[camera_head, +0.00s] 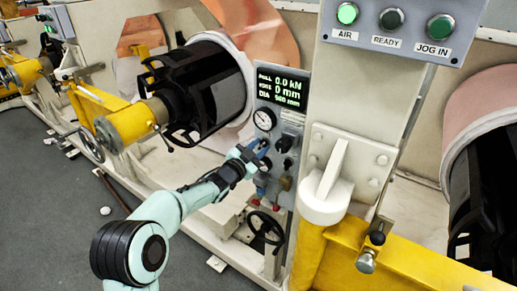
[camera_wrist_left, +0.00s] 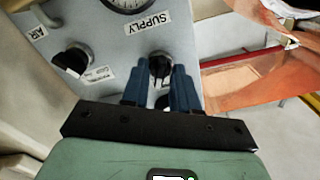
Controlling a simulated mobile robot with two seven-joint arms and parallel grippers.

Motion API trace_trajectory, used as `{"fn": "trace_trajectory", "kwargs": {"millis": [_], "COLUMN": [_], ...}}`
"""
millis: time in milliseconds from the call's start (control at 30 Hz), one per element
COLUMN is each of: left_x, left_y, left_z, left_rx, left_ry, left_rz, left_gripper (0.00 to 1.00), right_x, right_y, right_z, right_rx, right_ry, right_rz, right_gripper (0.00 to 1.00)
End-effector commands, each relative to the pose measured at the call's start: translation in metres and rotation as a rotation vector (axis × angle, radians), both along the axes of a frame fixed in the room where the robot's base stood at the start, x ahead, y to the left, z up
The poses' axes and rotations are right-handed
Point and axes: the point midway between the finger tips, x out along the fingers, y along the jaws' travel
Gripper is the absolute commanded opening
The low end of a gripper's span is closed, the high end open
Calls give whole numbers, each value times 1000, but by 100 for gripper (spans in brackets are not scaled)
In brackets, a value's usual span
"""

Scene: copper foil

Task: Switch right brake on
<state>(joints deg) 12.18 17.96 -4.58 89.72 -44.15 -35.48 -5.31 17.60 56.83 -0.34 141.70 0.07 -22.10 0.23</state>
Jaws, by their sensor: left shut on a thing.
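A grey control panel (camera_head: 280,150) stands in the middle of the head view, with a display, a gauge and several knobs. My left gripper (camera_head: 258,152) reaches its left side, below the gauge. In the left wrist view, its blue fingers (camera_wrist_left: 161,78) are closed around a black knob (camera_wrist_left: 159,62) near the SUPPLY label; the fingers hide part of it. Another black knob (camera_wrist_left: 73,60) sits beside it, near the AIR label. I cannot read any brake label. My right gripper is not in view.
Black rolls (camera_head: 203,88) stand left and right. A handwheel (camera_head: 265,228) sits low on the panel's stand. A box with green AIR and JOG IN lamps (camera_head: 402,25) hangs at top right.

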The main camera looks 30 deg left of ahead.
Motion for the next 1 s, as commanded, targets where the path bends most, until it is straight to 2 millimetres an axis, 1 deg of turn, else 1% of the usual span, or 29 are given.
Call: {"fn": "trace_trajectory", "kwargs": {"millis": [267, 700, 1000], "left_x": [0, 0, 0], "left_y": [1, 1, 0], "left_z": [1, 1, 1], "left_rx": [-172, -582, -825], "left_ry": [13, 46, 64], "left_rz": [1, 1, 0], "left_gripper": [0, 0, 0], "right_x": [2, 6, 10], "right_y": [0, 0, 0], "right_z": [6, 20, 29], "right_rx": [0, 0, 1], "right_ry": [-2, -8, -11], "right_rz": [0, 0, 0], "right_gripper": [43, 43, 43]}}
